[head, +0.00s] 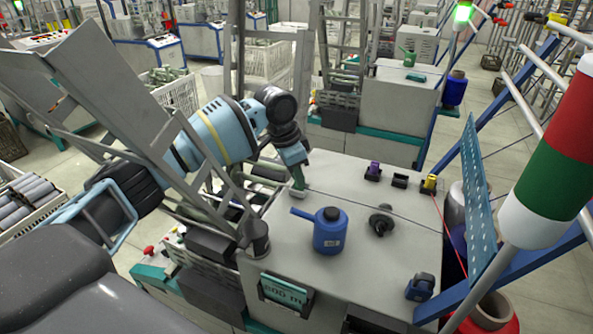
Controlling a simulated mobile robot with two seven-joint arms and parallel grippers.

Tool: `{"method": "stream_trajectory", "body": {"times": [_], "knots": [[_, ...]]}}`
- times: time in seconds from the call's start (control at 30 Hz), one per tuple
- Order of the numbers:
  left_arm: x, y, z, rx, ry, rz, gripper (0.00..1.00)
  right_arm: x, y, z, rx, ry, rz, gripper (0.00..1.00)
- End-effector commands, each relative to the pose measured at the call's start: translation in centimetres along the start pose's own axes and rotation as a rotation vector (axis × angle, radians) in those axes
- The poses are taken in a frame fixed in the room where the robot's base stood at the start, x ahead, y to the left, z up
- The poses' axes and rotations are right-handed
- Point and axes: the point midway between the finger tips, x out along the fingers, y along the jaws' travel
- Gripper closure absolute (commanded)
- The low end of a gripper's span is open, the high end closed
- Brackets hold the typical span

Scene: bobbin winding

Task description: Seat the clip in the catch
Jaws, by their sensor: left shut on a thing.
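My left gripper (297,184) comes in from the left and points down at the back left of the grey machine top (285,232). It is shut on a small grey-green piece, mostly hidden by the fingers. I cannot tell whether this piece is the clip, or whether it touches the top. I cannot make out the catch for certain. Three small black holders stand in a row at the back: one with a purple bobbin (373,169), an empty-looking middle one (400,181), and one with a yellow bobbin (430,181). My right gripper is out of view.
A blue oil can (331,232) stands in front of my left gripper, its spout pointing left. A black spindle (381,221) and a blue device (421,287) are to its right. A red thread (440,215) runs down at the right edge. A perforated blue panel (478,205) rises beyond.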

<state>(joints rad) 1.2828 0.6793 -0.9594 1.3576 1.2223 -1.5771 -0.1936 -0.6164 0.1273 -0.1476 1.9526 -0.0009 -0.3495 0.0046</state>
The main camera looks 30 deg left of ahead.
Motion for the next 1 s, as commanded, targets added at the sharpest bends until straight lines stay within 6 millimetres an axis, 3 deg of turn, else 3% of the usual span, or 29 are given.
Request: {"method": "stream_trajectory", "body": {"times": [0.3, 0.33, 0.5, 0.83, 1.0], "knots": [[0.2, 0.0, 0.0, 0.000, 0.001, 0.000, 1.00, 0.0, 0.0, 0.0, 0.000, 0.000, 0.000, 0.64], [0.2, 0.0, 0.0, 0.000, 0.001, 0.000, 0.77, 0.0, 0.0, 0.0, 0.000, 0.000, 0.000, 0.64], [0.2, 0.0, 0.0, 0.000, 0.001, 0.000, 0.55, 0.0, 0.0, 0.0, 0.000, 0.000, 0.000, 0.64], [-0.1, 0.0, 0.0, 0.000, 0.002, -0.001, 0.54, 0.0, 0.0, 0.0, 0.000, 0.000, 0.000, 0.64], [-2.1, -0.1, 0.0, 0.000, 0.005, -0.004, 0.54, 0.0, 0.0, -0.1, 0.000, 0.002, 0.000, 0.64]]}}
